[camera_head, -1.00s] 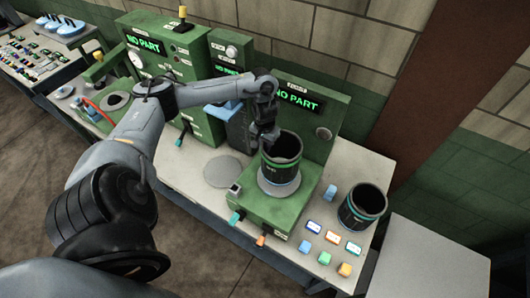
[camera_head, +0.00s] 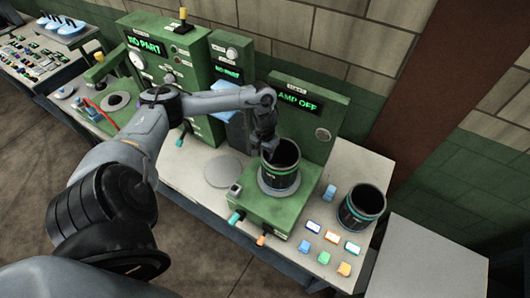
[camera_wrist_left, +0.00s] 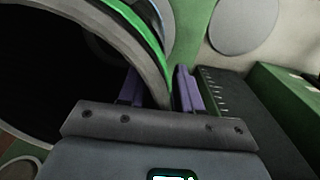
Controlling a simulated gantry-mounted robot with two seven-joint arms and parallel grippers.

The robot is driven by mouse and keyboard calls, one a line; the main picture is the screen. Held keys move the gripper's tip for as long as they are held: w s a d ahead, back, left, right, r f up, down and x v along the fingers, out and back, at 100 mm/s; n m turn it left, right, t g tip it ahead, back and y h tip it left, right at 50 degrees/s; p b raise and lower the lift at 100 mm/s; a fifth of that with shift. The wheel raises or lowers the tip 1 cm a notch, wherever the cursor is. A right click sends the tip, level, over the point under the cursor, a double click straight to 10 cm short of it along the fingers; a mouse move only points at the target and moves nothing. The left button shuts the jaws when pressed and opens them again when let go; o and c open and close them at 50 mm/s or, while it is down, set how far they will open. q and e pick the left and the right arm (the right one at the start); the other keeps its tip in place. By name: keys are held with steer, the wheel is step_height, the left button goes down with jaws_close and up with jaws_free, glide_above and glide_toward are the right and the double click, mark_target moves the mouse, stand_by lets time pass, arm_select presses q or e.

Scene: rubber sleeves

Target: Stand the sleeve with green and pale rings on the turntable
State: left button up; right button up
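A dark sleeve with green and pale rings (camera_head: 281,181) stands upright on the round grey turntable (camera_head: 264,190) of the green station. My left gripper (camera_head: 267,150) reaches down to the sleeve's far-left rim. In the left wrist view, the purple fingers of my left gripper (camera_wrist_left: 160,90) straddle the sleeve's wall (camera_wrist_left: 142,42) and look shut on it, though the contact is partly hidden. The station's display (camera_head: 300,103) shows text ending in "AMP OFF". My right gripper is not in view.
Another dark ringed sleeve (camera_head: 362,208) stands on the bench to the right. Several coloured buttons (camera_head: 325,257) lie in front of it. A flat grey disc (camera_head: 223,172) is left of the station. Green panels stand behind.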

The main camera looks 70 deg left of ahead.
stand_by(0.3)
arm_select(q)
step_height(320, 180, up, 6)
steer(key=shift+f, duration=0.1)
step_height(320, 180, up, 5)
steer(key=shift+r+p, duration=0.1)
steer(key=shift+p, duration=0.9)
steer(key=shift+r+p, duration=0.35)
steer(key=shift+r, duration=0.25)
